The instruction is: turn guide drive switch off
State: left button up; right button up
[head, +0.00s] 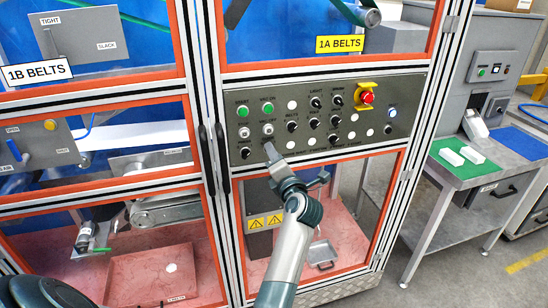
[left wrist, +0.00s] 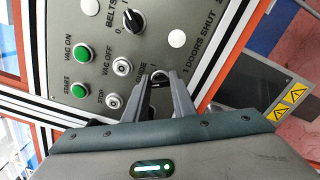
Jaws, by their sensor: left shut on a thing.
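The grey control panel (head: 320,118) carries rows of buttons and rotary switches. My left gripper (head: 270,150) reaches up to its lower left part. In the left wrist view the two fingers of the left gripper (left wrist: 162,84) stand on either side of the guide switch (left wrist: 159,76), beside the label GUIDE, and are shut on it. The fingers hide most of the switch, so I cannot tell which way its pointer stands. My right gripper is not in view.
Close to the fingers are the stop button (left wrist: 114,101), the vac off button (left wrist: 121,67) and the belts switch (left wrist: 133,20). A red emergency button (head: 367,97) sits at the panel's upper right. Clear doors in orange frames lie around the panel. A side table (head: 480,165) stands right.

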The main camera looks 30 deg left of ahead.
pick_arm(q)
jog(key=shift+n+b, duration=0.5)
jog(key=shift+n, duration=1.1)
jog(key=o, duration=1.1)
jog(key=shift+c, duration=0.2)
